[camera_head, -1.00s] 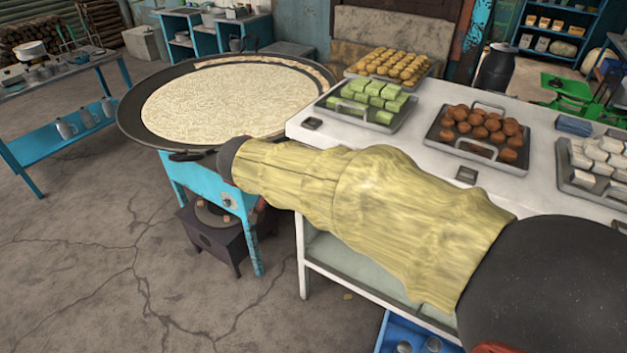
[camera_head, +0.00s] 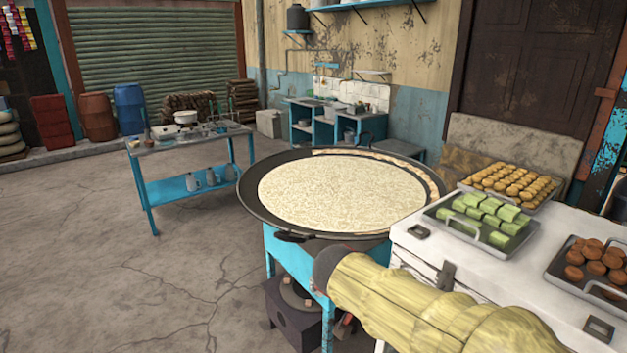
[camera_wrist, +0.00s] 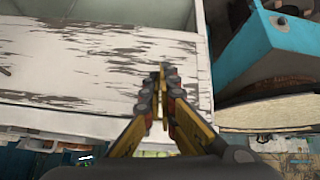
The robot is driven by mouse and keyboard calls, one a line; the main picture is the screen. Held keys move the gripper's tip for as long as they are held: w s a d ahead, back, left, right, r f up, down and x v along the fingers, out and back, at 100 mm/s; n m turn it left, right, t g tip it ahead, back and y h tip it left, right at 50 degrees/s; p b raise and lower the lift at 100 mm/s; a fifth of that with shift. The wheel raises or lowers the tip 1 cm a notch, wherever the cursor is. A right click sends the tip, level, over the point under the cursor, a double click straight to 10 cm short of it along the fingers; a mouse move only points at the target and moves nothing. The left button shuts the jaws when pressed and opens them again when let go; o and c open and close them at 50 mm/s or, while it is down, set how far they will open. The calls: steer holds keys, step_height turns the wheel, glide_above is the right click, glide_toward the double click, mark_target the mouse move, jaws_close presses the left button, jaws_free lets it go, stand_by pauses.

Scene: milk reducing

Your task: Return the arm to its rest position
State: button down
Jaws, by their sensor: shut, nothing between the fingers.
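In the wrist view my gripper (camera_wrist: 163,78) is shut and empty, its yellow and red fingers meeting at the tips. Behind it is a worn white panel with peeling paint (camera_wrist: 90,65); I cannot tell how far apart they are. In the head view my arm, in a yellowish sleeve (camera_head: 420,305), reaches in from the lower right, in front of the white counter (camera_head: 415,240). The gripper fingers do not show in the head view.
A wide pan (camera_head: 255,210) full of pale milk (camera_head: 340,195) stands on a blue stand (camera_head: 285,255) left of the counter. Trays of green sweets (camera_head: 485,215), yellow sweets (camera_head: 510,183) and brown sweets (camera_head: 597,262) sit on the counter. A blue table (camera_head: 190,188) stands at left. The floor (camera_head: 110,265) between is clear.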

steer(key=s+a+f+n+g+y, duration=0.1)
steer(key=s+a+f+n+y, duration=0.1)
steer(key=s+n, duration=0.35)
steer(key=s+a+f+n+g+y, duration=0.1)
steer(key=s+n+y, duration=0.1)
steer(key=s+n, duration=0.35)
steer(key=s+d+r+m+t+y+p, duration=0.1)
steer(key=s+r+t+y, duration=0.1)
steer(key=s+r, duration=0.5)
steer(key=s+t, duration=0.1)
steer(key=s, duration=0.2)
steer(key=shift+d+m+p, duration=0.25)
steer(key=shift+m+p, duration=0.05)
steer(key=shift+s, duration=0.15)
